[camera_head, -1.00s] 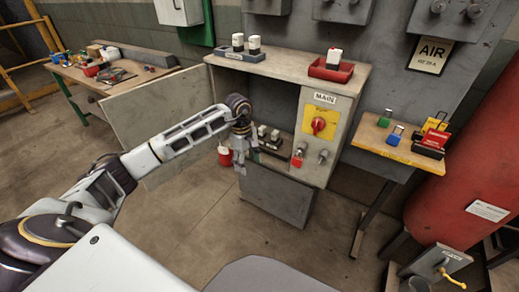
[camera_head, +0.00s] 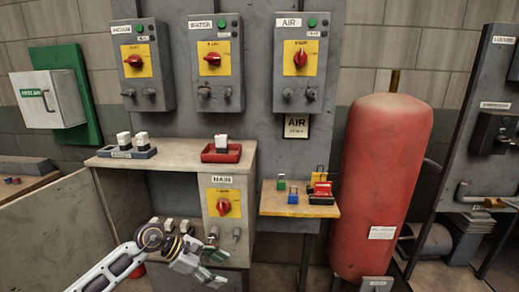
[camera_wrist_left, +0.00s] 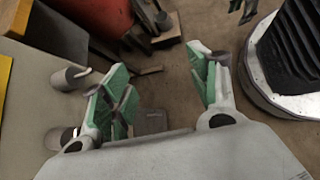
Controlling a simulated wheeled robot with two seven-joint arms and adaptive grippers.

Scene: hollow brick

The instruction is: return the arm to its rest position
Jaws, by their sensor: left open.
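My left arm comes in from the lower left in the head view. Its gripper (camera_head: 214,267) is low in front of the grey cabinet, below the yellow MAIN switch plate (camera_head: 223,203). In the left wrist view the gripper (camera_wrist_left: 160,68) has its two green-padded fingers spread apart. Nothing is held between them; floor shows in the gap. My right gripper cannot be made out in either view.
The cabinet top (camera_head: 175,152) bears a grey block with switches and a red tray (camera_head: 221,153). A wooden shelf (camera_head: 300,208) holds padlocks. A large red tank (camera_head: 382,185) stands to the right. An open cabinet door (camera_head: 50,235) is at the left.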

